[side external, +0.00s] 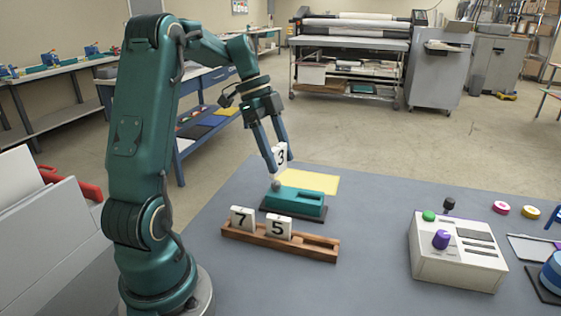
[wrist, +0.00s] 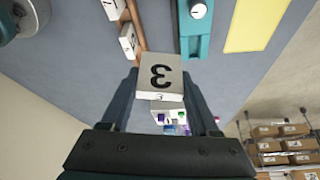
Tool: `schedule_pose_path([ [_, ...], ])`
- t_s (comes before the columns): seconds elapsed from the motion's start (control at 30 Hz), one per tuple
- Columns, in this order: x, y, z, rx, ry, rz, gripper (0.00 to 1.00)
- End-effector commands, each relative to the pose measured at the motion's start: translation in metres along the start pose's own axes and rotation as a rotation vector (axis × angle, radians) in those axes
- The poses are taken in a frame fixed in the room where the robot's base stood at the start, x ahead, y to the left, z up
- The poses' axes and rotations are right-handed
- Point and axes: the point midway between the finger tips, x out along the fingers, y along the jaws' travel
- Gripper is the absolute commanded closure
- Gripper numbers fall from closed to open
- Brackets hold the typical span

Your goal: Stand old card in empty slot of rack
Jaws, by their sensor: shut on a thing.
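My gripper (side external: 279,160) is shut on a white card marked 3 (side external: 281,153), held above the teal holder; the card also shows between the fingers in the wrist view (wrist: 161,75). The wooden rack (side external: 318,251) lies on the table in front of the teal holder. It bears a card marked 7 (side external: 241,218) at its left end and a card marked 5 (side external: 278,228) in the middle. The rack's right slot (side external: 318,243) is empty. The teal holder (side external: 308,200) has a grey knob (side external: 276,186) on its left and an open recess on its right.
A yellow sheet (side external: 318,181) lies behind the teal holder. A white control box (side external: 454,260) with coloured knobs stands at the right, with coloured rolls (side external: 501,208) beyond it. The table between rack and control box is clear.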

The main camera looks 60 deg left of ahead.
Motion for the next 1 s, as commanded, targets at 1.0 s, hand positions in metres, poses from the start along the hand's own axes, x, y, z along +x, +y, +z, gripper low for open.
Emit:
schedule_pose_path([
  [1.0,0.099,0.043,-0.086,1.225,-0.002,0.514,0.93],
])
